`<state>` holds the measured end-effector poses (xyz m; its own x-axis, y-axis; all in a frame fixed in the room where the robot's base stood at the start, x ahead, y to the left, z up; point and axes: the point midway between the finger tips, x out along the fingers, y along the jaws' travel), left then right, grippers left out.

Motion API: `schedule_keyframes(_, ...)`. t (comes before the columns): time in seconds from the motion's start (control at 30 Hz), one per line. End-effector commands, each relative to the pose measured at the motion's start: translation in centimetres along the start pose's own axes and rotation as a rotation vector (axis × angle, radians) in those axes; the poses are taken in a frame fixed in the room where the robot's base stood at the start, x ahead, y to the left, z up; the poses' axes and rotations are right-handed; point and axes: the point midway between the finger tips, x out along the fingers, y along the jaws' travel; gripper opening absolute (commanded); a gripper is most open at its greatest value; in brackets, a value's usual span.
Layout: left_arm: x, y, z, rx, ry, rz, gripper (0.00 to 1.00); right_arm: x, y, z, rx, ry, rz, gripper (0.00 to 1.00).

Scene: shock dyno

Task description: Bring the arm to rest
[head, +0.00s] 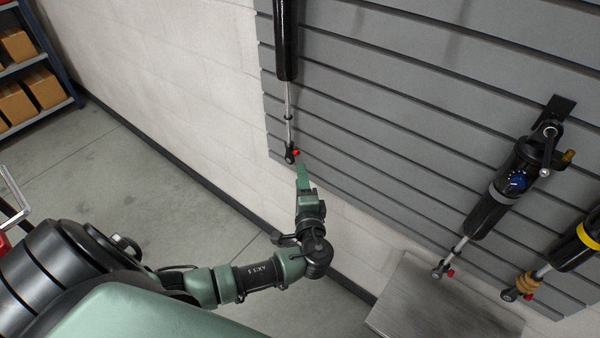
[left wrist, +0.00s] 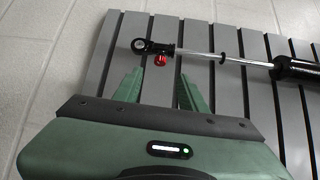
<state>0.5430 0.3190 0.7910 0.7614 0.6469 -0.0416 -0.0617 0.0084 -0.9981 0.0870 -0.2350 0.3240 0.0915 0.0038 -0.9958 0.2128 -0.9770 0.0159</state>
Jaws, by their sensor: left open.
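My left arm reaches in from the left in the head view. Its green gripper (head: 303,178) is near the lower left edge of the grey slatted wall panel (head: 375,130), just below the lower end of a hanging black shock absorber (head: 286,45). In the left wrist view the gripper (left wrist: 158,92) has its two fingers apart with nothing between them. The eye end of a shock (left wrist: 190,52), with a red knob, lies beyond the fingertips, apart from them as far as I can tell. My right gripper is not in view.
Two more shocks hang at the right, one with a blue mark (head: 505,185) and one with a yellow band (head: 580,243). A metal surface (head: 430,305) is below them. A shelf with cardboard boxes (head: 18,45) stands at the far left. The floor (head: 130,180) between is clear.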

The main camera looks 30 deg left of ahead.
Motion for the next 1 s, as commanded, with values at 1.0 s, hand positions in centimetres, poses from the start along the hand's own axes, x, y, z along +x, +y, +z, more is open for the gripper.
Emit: schedule_keyframes(1.0, -7.2, 27.6, 6.3, 0.017, 0.014, 0.725, 0.41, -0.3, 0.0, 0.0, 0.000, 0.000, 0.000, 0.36)
